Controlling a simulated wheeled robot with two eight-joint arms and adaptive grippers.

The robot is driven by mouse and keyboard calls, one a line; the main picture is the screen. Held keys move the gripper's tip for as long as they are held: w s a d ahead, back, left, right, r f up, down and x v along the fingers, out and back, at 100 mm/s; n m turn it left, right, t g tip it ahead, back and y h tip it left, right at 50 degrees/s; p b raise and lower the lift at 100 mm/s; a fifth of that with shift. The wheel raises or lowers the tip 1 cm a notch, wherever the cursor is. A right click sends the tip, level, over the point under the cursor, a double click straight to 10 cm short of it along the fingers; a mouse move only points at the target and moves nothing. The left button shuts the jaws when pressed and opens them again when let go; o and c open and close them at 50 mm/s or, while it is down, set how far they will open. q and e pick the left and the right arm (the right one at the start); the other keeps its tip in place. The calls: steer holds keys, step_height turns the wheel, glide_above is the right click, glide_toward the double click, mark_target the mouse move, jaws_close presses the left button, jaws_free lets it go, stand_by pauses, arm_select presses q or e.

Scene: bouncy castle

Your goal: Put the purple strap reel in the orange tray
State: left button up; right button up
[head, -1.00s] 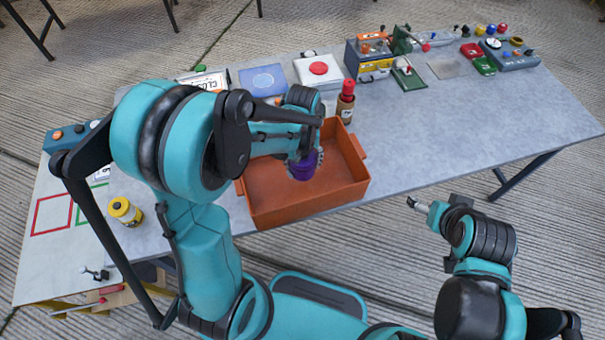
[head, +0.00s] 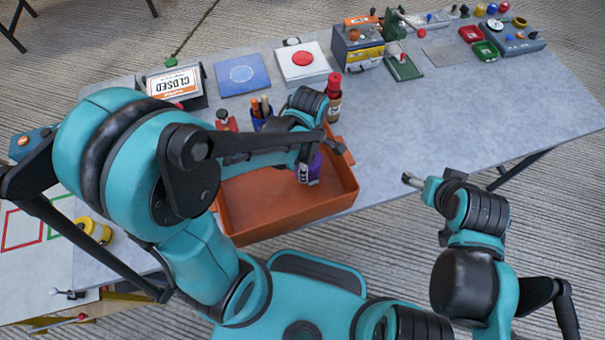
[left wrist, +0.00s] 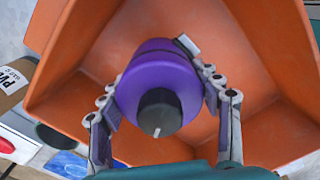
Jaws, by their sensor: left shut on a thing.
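The purple strap reel (head: 314,166) is in my left gripper (head: 308,174), over the right part of the orange tray (head: 300,221). In the left wrist view the reel (left wrist: 152,68) shows its dark hub facing the camera, with the two fingers of the gripper (left wrist: 163,100) closed on its sides. The tray's orange walls (left wrist: 75,35) surround it there. I cannot tell whether the reel touches the tray floor. My left forearm covers part of the tray's back side. My right gripper (head: 412,180) is off the table's front edge, too small to read.
A red-capped brown bottle (head: 333,98) stands close behind the tray's back right corner. A pen cup (head: 262,115) stands behind the tray. The grey table (head: 450,110) is clear right of the tray.

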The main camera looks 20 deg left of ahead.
arm_select(q)
step_height(320, 180, down, 5)
steer(key=shift+r+b, duration=0.1)
steer(key=shift+b, duration=0.85)
steer(key=o, duration=1.5)
steer(key=shift+o, duration=0.2)
